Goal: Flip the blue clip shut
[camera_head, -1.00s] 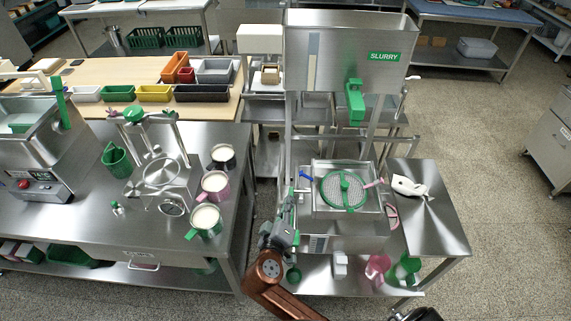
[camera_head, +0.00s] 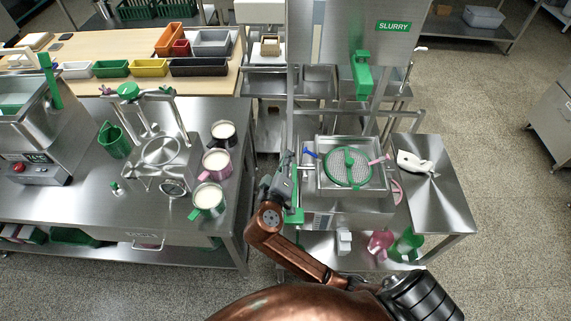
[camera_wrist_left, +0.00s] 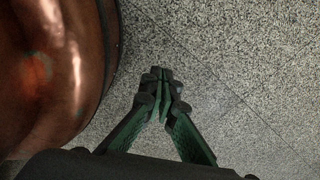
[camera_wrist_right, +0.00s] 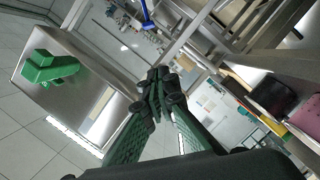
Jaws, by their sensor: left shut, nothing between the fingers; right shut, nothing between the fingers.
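The blue clip (camera_head: 309,152) stands out at the left side of the steel box that holds the round green-rimmed mesh (camera_head: 348,168). It also shows at the top of the right wrist view (camera_wrist_right: 147,14), tilted and beyond the fingertips. A pink clip (camera_head: 378,160) is on the right side of the box. My right gripper (camera_head: 288,158) is just left of the blue clip, apart from it in the picture, shut and empty; its fingertips meet in the right wrist view (camera_wrist_right: 157,88). My left gripper (camera_wrist_left: 161,80) is shut and empty over bare floor, outside the head view.
A steel hopper labelled SLURRY (camera_head: 345,28) with a green handle (camera_head: 361,75) rises behind the box. A steel side table (camera_head: 435,205) with a white object stands right. Filled mugs (camera_head: 208,198) stand on the left bench. Pink and green jugs are below.

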